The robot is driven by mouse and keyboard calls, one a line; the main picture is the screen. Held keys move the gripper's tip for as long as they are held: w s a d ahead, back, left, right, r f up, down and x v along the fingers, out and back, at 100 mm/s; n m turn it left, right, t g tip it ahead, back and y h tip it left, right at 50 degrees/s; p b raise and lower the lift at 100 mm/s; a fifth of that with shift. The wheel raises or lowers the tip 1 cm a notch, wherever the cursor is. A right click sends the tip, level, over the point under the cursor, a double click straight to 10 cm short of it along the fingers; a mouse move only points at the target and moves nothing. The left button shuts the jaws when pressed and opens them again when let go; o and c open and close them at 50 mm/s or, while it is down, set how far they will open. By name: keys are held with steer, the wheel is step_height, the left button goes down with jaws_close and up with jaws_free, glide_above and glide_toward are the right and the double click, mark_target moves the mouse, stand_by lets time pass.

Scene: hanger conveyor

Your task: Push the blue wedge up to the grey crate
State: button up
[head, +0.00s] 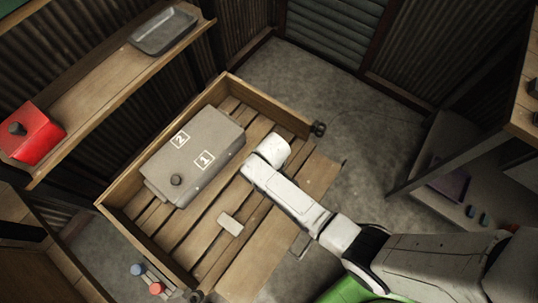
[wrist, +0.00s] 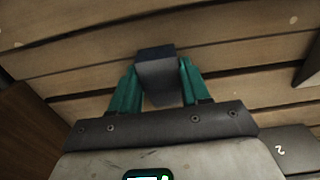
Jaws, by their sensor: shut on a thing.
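The grey crate (head: 192,155), marked 1 and 2 with a round knob on top, sits on the plank floor of a wooden cart. A corner of it with a 2 also shows in the wrist view (wrist: 290,152). My gripper (wrist: 158,82) has its two green fingers on either side of a dark slate-blue block, which looks like the blue wedge (wrist: 157,66). The wedge is between the fingers over the planks. In the head view my wrist is right beside the crate's right end, and it hides the fingers and wedge.
The wooden cart (head: 268,108) has raised sides at the back and left. A small pale block (head: 230,224) lies on its planks. A shelf holds a red box (head: 30,134) and a grey tray (head: 163,31). Red and blue knobs (head: 156,288) stand by the cart's front corner.

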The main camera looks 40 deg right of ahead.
steer(key=shift+w, duration=0.1)
stand_by(0.3)
steer(key=shift+w+a, duration=0.15)
steer(key=shift+w, duration=0.15)
steer(key=shift+w+a+b, duration=0.2)
steer(key=shift+w+b, duration=0.3)
steer(key=shift+w, duration=0.15)
steer(key=shift+w+a, duration=0.1)
steer(key=shift+w, duration=0.25)
steer(key=shift+w+a+b, duration=0.3)
steer(key=shift+w+b, duration=0.3)
steer(key=shift+w, duration=0.35)
steer(key=shift+w+a, duration=0.1)
steer(key=shift+w, duration=0.25)
steer(key=shift+w+a+b, duration=0.15)
steer(key=shift+w+b, duration=0.15)
steer(key=shift+b, duration=0.05)
steer(key=shift+w+a, duration=0.1)
steer(key=shift+w, duration=0.25)
steer(key=shift+w+a+b, duration=0.1)
steer(key=shift+w+b, duration=0.2)
steer(key=shift+b, duration=0.1)
